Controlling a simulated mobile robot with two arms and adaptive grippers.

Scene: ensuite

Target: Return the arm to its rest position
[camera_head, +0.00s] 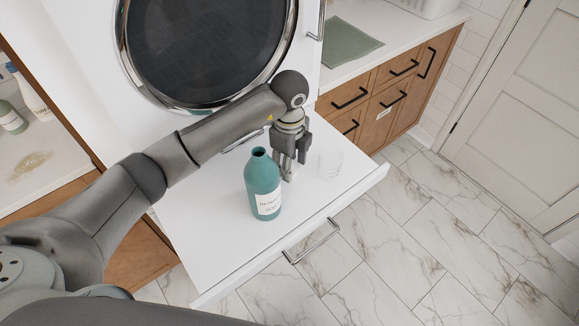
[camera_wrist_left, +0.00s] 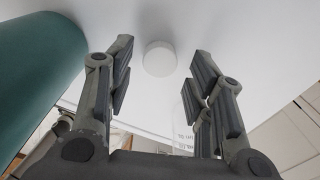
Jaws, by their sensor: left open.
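My left arm comes in from the left across the white pull-out shelf. My left gripper (camera_head: 289,172) points down close to the shelf, just behind and right of a teal bottle (camera_head: 264,186). The bottle stands upright, with a white label and a dark open mouth. In the left wrist view my gripper (camera_wrist_left: 160,75) is open, with its fingers wide apart. A small white round piece (camera_wrist_left: 160,58) shows between the fingertips, apart from both. The bottle's side (camera_wrist_left: 38,70) fills the left of that view. My right gripper is out of view.
A clear cup (camera_head: 331,161) stands on the shelf (camera_head: 215,240), close right of my gripper. A round appliance door (camera_head: 205,50) rises behind my forearm. A counter with a green mat (camera_head: 345,42) is at the back right. Marble floor (camera_head: 430,240) is open at right.

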